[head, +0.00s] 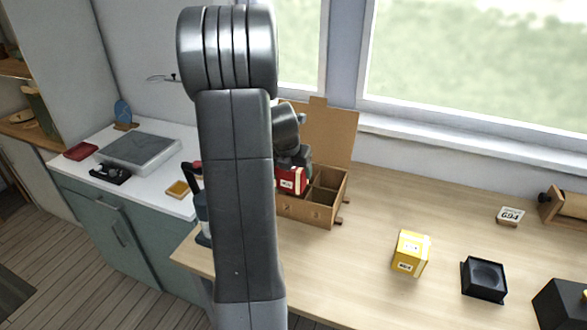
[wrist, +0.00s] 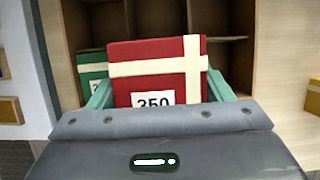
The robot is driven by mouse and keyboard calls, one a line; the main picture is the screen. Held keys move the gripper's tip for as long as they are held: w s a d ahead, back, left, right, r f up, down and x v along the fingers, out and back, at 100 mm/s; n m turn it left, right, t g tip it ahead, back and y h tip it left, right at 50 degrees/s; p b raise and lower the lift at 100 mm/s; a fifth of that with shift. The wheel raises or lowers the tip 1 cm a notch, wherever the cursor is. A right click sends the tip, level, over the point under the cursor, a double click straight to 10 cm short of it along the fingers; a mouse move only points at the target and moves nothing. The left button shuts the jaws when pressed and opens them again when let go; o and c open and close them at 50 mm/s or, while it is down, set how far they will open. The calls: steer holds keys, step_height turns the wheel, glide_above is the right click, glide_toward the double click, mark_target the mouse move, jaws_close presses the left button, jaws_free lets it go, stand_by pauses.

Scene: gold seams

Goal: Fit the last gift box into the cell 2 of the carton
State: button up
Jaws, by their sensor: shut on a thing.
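My gripper (wrist: 158,92) is shut on a red gift box (wrist: 150,72) with a cream ribbon and a label reading 350. The red box also shows in the head view (head: 291,180), at the carton's near left part. The cardboard carton (head: 312,213) stands on the wooden bench with its lid raised and has divided cells. In the wrist view the carton (wrist: 68,50) lies beyond the box, with open cells above and to the right. A green gift box (wrist: 92,68) sits in a cell at the left.
A yellow gift box (head: 410,254) stands on the bench right of the carton, with a black holder (head: 484,279) beside it. A small card reading 694 (head: 510,215) stands farther back. The bench between carton and yellow box is clear.

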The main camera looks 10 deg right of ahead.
steer(key=shift+f+b, duration=1.3)
steer(key=shift+f, duration=1.1)
steer(key=o, duration=1.3)
steer(key=shift+o, duration=0.3)
step_height(320, 180, up, 8)
steer(key=p, duration=0.8)
